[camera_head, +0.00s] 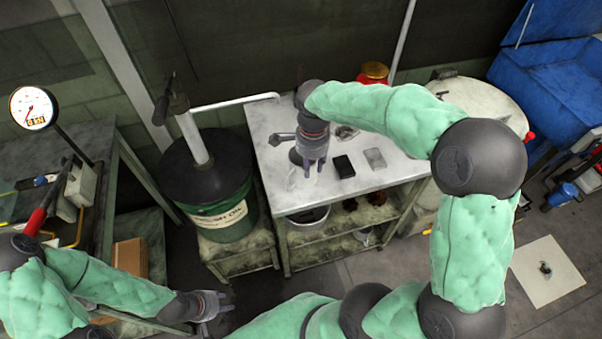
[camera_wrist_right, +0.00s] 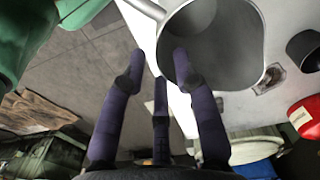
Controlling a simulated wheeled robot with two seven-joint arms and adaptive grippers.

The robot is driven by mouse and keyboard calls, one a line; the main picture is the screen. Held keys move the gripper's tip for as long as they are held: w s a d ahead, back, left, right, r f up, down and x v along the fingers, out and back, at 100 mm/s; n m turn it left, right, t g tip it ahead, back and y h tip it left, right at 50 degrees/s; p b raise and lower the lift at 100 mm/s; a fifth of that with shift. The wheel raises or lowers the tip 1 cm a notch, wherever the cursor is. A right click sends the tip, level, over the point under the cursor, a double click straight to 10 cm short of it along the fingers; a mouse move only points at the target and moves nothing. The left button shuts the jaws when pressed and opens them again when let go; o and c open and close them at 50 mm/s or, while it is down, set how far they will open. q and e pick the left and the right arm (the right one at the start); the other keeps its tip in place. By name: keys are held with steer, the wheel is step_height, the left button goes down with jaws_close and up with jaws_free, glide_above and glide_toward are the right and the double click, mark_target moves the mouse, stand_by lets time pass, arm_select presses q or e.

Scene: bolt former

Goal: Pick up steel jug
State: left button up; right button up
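The steel jug (camera_wrist_right: 225,45) stands on the white tabletop. In the right wrist view its round open mouth fills the top middle, with its handle (camera_wrist_right: 143,8) at the top edge. In the head view the jug (camera_head: 295,157) is mostly hidden by my right gripper (camera_head: 313,168), which points down beside it. In the wrist view my right gripper's fingers (camera_wrist_right: 160,78) are spread and empty. One fingertip overlaps the jug's rim; I cannot tell whether it touches. My left gripper (camera_head: 228,301) is low at the left, away from the jug, and looks open and empty.
A black box (camera_head: 344,166) and a grey block (camera_head: 375,158) lie right of the jug on the table (camera_head: 285,201). A red container (camera_head: 373,73) stands behind. A green oil drum (camera_head: 222,217) with a pump stands left. A large pale drum (camera_head: 480,100) stands right.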

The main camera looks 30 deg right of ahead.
steer(key=b, duration=0.3)
glide_above(308, 188)
steer(key=shift+d+f, duration=0.2)
steer(key=shift+f, duration=2.45)
jaws_close()
steer(key=shift+w, duration=0.1)
